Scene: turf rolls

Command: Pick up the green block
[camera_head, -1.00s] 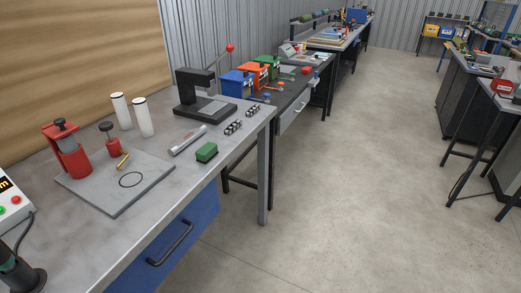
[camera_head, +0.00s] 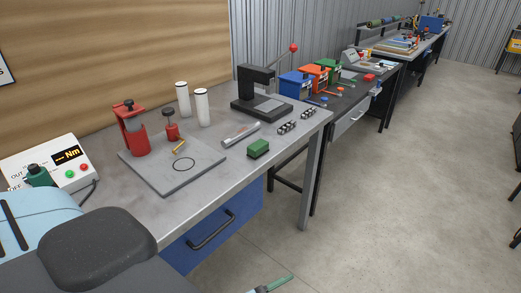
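The green block (camera_head: 258,149) is a small dark-green box lying on the grey workbench (camera_head: 235,185), near its front edge. It is to the right of the square grey plate and in front of a silver cylinder. Nothing touches it from above. A light-blue and dark-grey arm part of mine fills the bottom left corner, well away from the block.
A grey plate (camera_head: 185,182) with a black ring holds red fixtures and a brass piece. A slim green piece (camera_head: 272,285) at the bottom edge is unclear.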

